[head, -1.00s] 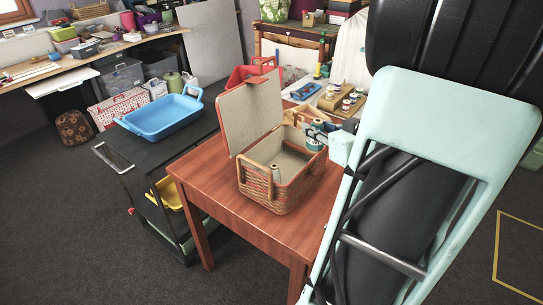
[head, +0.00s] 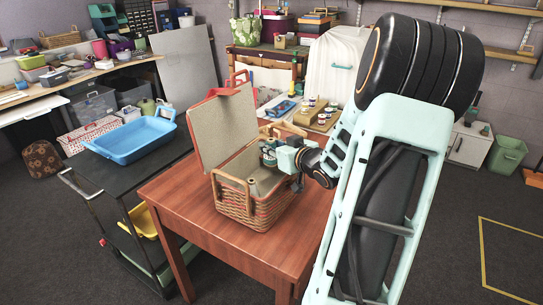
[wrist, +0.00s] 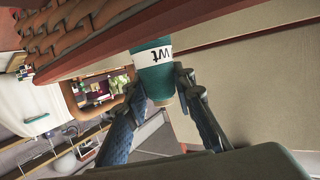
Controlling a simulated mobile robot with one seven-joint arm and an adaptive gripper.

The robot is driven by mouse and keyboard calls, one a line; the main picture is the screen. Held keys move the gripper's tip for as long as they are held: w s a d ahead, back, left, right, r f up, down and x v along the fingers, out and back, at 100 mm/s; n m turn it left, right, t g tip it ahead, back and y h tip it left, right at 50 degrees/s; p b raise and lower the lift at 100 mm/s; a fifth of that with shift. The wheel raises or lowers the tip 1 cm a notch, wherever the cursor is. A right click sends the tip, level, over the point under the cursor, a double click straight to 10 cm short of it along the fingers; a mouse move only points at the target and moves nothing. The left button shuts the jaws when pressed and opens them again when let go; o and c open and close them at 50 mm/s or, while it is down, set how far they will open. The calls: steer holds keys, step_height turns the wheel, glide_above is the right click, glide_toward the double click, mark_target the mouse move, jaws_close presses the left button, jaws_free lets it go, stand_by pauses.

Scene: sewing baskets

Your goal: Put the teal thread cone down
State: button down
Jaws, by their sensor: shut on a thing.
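The teal thread cone (wrist: 153,62) has a white label with dark letters. My gripper (wrist: 160,85) is shut on it, with one finger on each side, in the wrist view. In the head view the cone (head: 268,158) and my gripper (head: 274,154) are at the open top of a wicker basket (head: 245,207), near its back right side. The basket stands on a reddish wooden table (head: 207,222), its beige-lined lid (head: 225,128) raised. The basket's front wall hides its floor, and I cannot tell whether the cone touches anything.
A pale cone-like thing (head: 252,185) shows inside the basket near the front. A blue tray (head: 130,138) sits on a black cart (head: 100,190) at left. Several small spools stand on a wooden rack (head: 318,113) behind. The table's front left is bare.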

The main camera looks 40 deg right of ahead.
steer(key=shift+f, duration=1.15)
steer(key=shift+s+f+b, duration=0.1)
steer(key=shift+f+b, duration=0.45)
steer(key=shift+f, duration=0.1)
steer(key=c, duration=1.6)
jaws_free()
steer(key=shift+r, duration=0.1)
steer(key=p+v, duration=0.1)
steer(key=v, duration=0.3)
steer(key=p+v, duration=0.1)
steer(key=v, duration=0.3)
steer(key=r+p+v, duration=0.1)
steer(key=v, duration=0.3)
